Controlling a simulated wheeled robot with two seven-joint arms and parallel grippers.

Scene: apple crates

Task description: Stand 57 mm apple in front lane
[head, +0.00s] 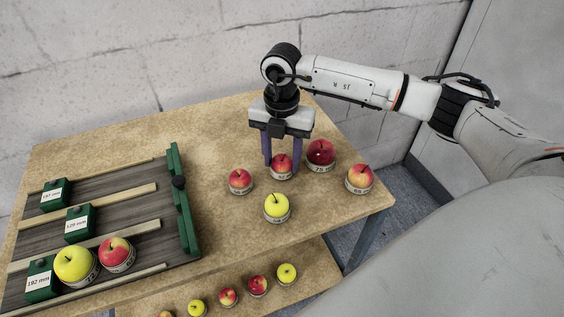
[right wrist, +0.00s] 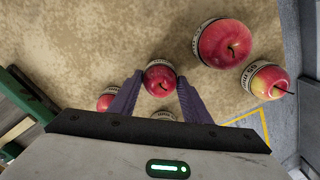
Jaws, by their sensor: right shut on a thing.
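My right gripper (head: 282,158) points down over the table, shut on a small red apple (head: 281,170) with a white size band; its number is too small to read. The held apple also shows between the fingers in the right wrist view (right wrist: 159,80). It is at table height; I cannot tell whether it touches the wood. The lane tray (head: 160,229) is at the left, with wooden dividers and a green end rail. Its front lane holds a green 192 mm block (head: 41,280), a yellow apple (head: 75,264) and a red apple (head: 117,253) side by side.
Near the gripper stand a red apple (head: 240,181), a yellow apple (head: 277,207), a large dark red apple (head: 321,153) and a red-yellow apple (head: 359,178). Green blocks (head: 80,224) stand in the other lanes. Several apples lie on a lower shelf (head: 318,262). The rail (head: 184,207) borders the tray.

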